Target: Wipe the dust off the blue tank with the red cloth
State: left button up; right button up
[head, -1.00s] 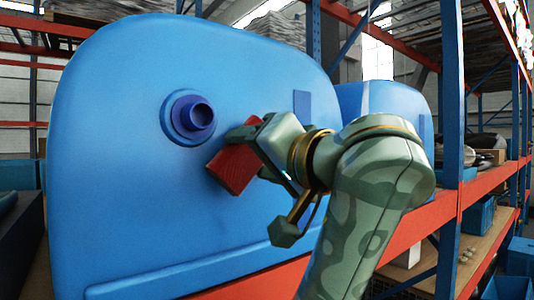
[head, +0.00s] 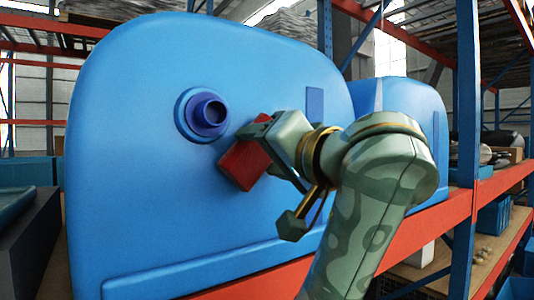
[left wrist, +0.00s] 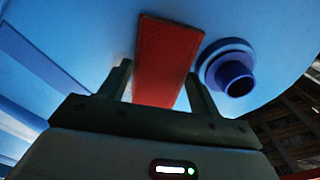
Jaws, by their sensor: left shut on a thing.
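The blue tank (head: 150,170) fills the left and middle of the head view, with a dark blue round spout (head: 205,115) on its face. My left gripper (head: 255,146) is shut on the red cloth (head: 243,166), a folded block just below and right of the spout. In the left wrist view the red cloth (left wrist: 163,60) stands between the two dark fingers (left wrist: 158,85), in front of the tank (left wrist: 90,30). I cannot tell whether the cloth touches the tank. No dust can be made out. My right gripper is in neither view.
A second blue tank (head: 408,105) stands behind to the right. An orange and blue rack (head: 467,150) with shelves and blue bins (head: 492,215) runs along the right. A dark box (head: 30,230) sits at the lower left.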

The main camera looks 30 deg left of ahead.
pick_arm(q)
jog(key=shift+w+a, duration=0.15)
jog(key=shift+a, duration=0.15)
